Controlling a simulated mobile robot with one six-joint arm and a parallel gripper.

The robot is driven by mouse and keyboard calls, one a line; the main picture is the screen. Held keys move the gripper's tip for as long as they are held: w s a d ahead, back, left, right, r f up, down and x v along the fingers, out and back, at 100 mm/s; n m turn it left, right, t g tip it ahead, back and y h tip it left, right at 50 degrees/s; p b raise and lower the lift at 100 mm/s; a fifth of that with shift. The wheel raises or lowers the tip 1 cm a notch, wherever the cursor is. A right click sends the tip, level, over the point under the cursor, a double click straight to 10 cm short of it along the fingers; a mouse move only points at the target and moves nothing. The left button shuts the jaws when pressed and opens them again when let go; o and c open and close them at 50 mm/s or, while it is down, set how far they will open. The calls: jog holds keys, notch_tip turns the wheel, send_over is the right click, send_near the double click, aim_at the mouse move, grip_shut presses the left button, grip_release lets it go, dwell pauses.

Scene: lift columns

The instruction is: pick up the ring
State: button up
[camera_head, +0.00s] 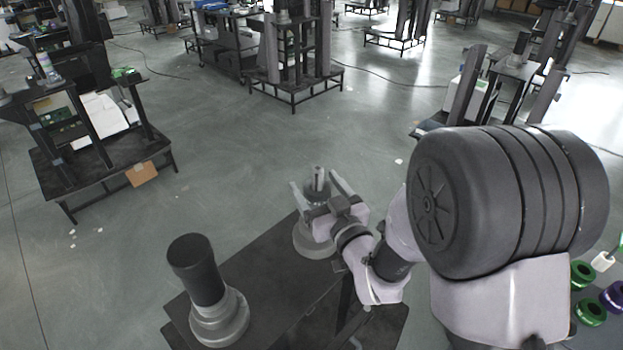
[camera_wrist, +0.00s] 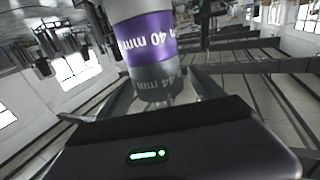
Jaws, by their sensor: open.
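Green rings (camera_head: 583,273) and a purple ring (camera_head: 612,297) lie at the lower right edge of the head view. I cannot tell which ring is meant. My gripper (camera_head: 316,184) is open over the dark table, with its fingers apart around a small upright post above a pale grey round base (camera_head: 308,243). In the wrist view, a column with a purple band marked "40 mm" (camera_wrist: 150,38) and a dark grey band marked "44 mm" (camera_wrist: 158,80) stands between the spread fingers. I cannot tell whether they touch it.
A black cylinder on a grey round base (camera_head: 219,318) stands at the table's left end. The dark table (camera_head: 262,268) has bare room between the two bases. A black stand (camera_head: 105,160) is at the far left, with open grey floor (camera_head: 230,160) between.

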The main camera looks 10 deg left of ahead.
jog(key=shift+s+d, duration=0.1)
jog(key=shift+s, duration=0.05)
jog(key=shift+c, duration=0.4)
grip_shut()
notch_tip(320, 180, up, 18)
jog(key=p, duration=0.6)
